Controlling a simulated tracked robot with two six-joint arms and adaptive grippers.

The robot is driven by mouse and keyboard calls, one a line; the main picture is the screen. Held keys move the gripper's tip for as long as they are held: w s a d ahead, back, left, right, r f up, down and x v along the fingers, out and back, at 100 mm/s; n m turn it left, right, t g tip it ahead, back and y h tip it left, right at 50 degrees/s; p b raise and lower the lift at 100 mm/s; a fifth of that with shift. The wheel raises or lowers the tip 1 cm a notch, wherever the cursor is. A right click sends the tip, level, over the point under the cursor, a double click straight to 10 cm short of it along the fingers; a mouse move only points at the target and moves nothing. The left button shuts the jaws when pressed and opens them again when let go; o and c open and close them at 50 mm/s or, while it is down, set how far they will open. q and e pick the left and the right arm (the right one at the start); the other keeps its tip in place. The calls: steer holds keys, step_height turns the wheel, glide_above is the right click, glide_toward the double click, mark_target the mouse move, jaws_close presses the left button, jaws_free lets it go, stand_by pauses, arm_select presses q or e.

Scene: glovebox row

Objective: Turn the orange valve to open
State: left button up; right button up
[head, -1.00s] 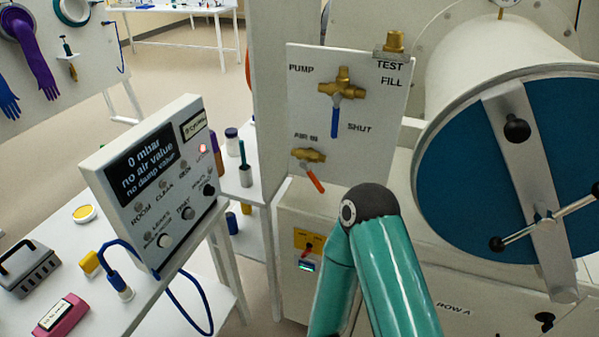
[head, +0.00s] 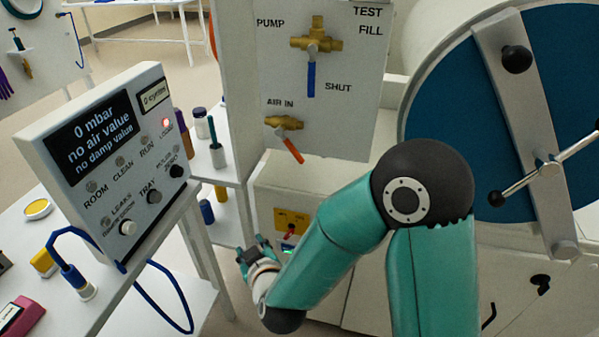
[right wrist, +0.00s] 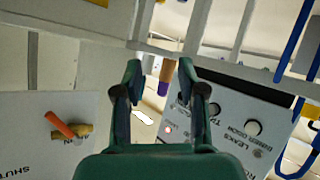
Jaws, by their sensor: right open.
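The orange valve handle (head: 293,150) hangs from a brass fitting (head: 284,122) under the AIR IN label on the white valve panel (head: 350,110). It slants down to the right. In the right wrist view the orange handle (right wrist: 60,124) is at the left, clear of my fingers. A second brass valve with a blue handle (head: 311,78) is above it, pointing down beside SHUT. My right gripper (head: 255,250) is below and left of the orange valve, apart from it. Its two fingers (right wrist: 135,85) are spread and empty in the right wrist view. My left gripper is not in view.
A display box (head: 105,150) reading 0 mbar stands left of the panel. Bottles (head: 201,123) stand on a shelf between them. A large round blue door (head: 450,120) with a metal bar and handle is at right. A blue cable (head: 165,295) loops below the box.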

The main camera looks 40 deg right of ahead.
steer(key=s+d+r+t+h+b, duration=0.25)
steer(key=d+r+h, duration=0.2)
steer(key=r, duration=0.45)
steer(key=m+h+b, duration=0.1)
steer(key=h, duration=0.3)
glide_toward(295, 156)
steer(key=shift+y, duration=0.25)
steer(key=x, duration=1)
steer(key=shift+w+d+r, duration=0.1)
steer(key=shift+w+d, duration=0.1)
steer(key=shift+d, duration=0.2)
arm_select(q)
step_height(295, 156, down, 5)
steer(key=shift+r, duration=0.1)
arm_select(e)
jaws_close()
